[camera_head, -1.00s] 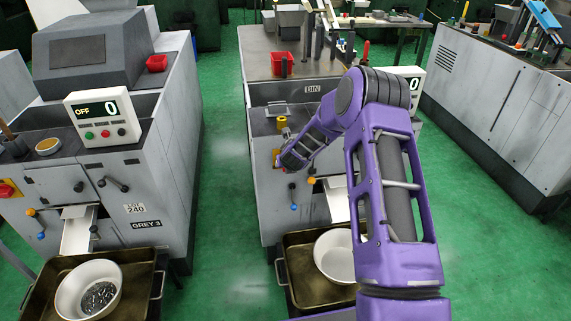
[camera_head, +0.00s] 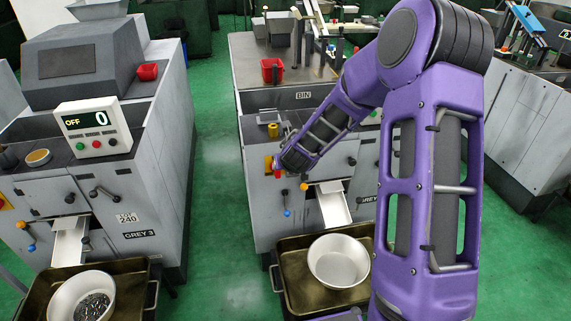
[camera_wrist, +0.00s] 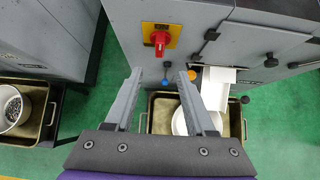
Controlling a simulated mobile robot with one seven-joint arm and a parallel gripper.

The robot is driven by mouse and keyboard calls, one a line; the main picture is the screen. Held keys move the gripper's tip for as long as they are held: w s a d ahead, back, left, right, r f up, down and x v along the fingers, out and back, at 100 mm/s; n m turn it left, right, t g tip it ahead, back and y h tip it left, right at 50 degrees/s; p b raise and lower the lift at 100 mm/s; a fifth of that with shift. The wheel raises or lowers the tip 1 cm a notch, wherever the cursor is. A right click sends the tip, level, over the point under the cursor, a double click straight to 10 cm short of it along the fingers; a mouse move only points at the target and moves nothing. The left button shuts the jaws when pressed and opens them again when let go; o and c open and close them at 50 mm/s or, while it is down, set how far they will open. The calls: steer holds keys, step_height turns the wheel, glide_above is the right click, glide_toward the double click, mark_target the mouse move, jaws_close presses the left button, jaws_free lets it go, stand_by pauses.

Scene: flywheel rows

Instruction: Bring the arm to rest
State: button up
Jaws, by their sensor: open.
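My purple arm reaches up from the lower right of the head view and bends down to the left at its elbow. Its end is near the front of the middle machine (camera_head: 262,200). My gripper (camera_wrist: 160,78) shows in the wrist view with its two grey fingers apart and nothing between them. In that view the red rotary switch (camera_wrist: 160,40) on its yellow plate lies beyond the fingertips, on the machine front. The gap between fingertips and machine is hard to judge. In the head view my gripper's fingers are hidden or too small to make out.
A white bowl (camera_head: 338,262) stands empty in a brass-coloured tray (camera_head: 296,296) under the middle machine's chute (camera_head: 334,205). At left, another bowl (camera_head: 68,292) holds small metal parts before a machine whose display (camera_head: 92,118) reads OFF 0. Green floor (camera_head: 215,180) lies clear between them.

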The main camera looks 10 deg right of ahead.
steer(key=shift+v, duration=0.9)
